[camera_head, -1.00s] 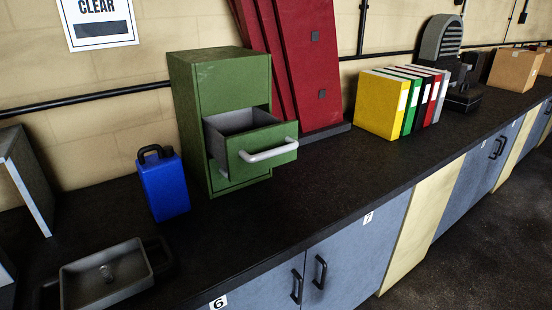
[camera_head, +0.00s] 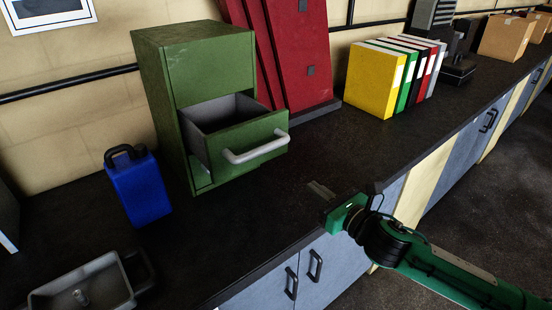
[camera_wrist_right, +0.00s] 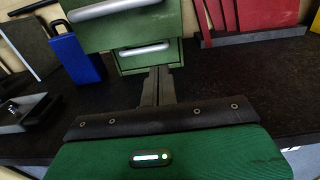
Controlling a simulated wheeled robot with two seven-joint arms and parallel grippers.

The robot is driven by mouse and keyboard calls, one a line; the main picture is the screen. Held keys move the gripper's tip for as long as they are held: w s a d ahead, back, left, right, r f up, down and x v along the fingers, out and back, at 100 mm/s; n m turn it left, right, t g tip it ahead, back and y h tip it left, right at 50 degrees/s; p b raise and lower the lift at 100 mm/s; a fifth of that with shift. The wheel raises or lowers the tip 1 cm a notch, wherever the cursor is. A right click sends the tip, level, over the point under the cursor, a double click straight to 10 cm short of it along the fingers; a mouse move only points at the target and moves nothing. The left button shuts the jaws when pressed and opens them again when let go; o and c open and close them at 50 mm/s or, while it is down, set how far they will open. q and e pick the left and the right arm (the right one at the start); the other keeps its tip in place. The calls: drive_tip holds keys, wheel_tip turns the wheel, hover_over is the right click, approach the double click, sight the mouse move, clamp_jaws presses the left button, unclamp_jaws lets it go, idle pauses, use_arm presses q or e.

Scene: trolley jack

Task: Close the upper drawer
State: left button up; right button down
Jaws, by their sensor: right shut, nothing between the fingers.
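The green cabinet (camera_head: 212,65) stands on the dark counter. Its upper drawer (camera_head: 240,140) is pulled out, with a light grey bar handle (camera_head: 256,148) on its front. The drawer's inside looks empty. A lower drawer is pushed in beneath it; its handle (camera_wrist_right: 144,48) shows in the right wrist view, below the upper drawer's handle (camera_wrist_right: 110,9). My right gripper (camera_head: 320,190) is shut and empty, over the counter to the right of and below the open drawer, apart from it. In the right wrist view, its fingers (camera_wrist_right: 158,84) are together. My left gripper is not in view.
A blue canister (camera_head: 138,187) stands left of the cabinet, and a grey tray (camera_head: 84,288) lies at the lower left. Red panels (camera_head: 300,55) lean behind on the right. Several binders (camera_head: 385,80) stand further right. The counter before the drawer is clear.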

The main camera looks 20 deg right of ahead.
sight(274, 157)
drive_tip(key=p+x, duration=0.5)
drive_tip(key=x, duration=0.8)
drive_tip(key=shift+w, duration=0.25)
drive_tip(key=shift+w+a+f, duration=0.1)
drive_tip(key=b+x, duration=0.1)
drive_tip(key=x, duration=1.2)
